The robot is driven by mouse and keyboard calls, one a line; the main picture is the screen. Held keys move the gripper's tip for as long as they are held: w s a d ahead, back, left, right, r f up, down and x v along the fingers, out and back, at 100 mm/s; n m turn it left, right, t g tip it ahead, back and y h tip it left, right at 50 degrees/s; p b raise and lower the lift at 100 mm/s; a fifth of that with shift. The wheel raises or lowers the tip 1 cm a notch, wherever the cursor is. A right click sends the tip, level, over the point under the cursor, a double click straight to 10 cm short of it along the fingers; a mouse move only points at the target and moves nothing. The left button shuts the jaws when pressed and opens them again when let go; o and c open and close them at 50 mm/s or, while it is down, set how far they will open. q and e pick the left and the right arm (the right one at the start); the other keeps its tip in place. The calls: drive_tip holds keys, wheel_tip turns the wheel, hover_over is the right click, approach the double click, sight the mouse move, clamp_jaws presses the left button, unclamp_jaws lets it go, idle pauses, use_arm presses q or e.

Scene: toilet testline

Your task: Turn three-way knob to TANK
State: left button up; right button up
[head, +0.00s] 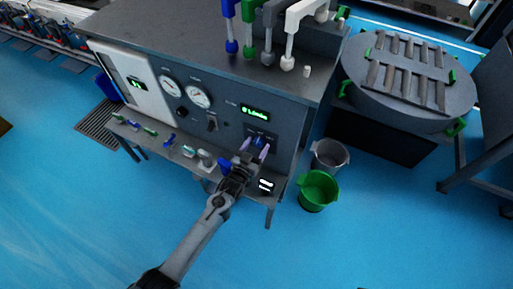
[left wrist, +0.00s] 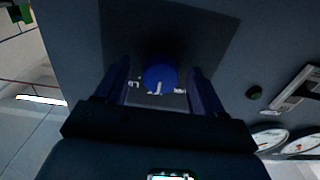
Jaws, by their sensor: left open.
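The three-way knob is a blue knob (head: 259,142) on a dark square plate at the right end of the grey test bench's front panel. In the left wrist view the blue knob (left wrist: 158,76) sits between the two fingers, with partly hidden white lettering below it. My left gripper (head: 255,148) is open in front of the panel, one finger on each side of the knob. It also shows in the left wrist view (left wrist: 158,70), with a gap on both sides of the knob. I cannot read which label the knob points to. My right gripper is not in view.
The panel carries two round gauges (head: 199,96) and a green-lit display (head: 256,110). A narrow shelf with small fittings (head: 150,131) runs below. A green bucket (head: 318,190) and a grey bucket (head: 329,156) stand at right. The blue floor in front is clear.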

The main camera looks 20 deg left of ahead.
use_arm(q)
drive_tip(key=shift+w+a, duration=0.1)
drive_tip(key=shift+w, duration=0.15)
drive_tip(key=c, duration=1.1)
drive_tip(key=shift+o, duration=0.2)
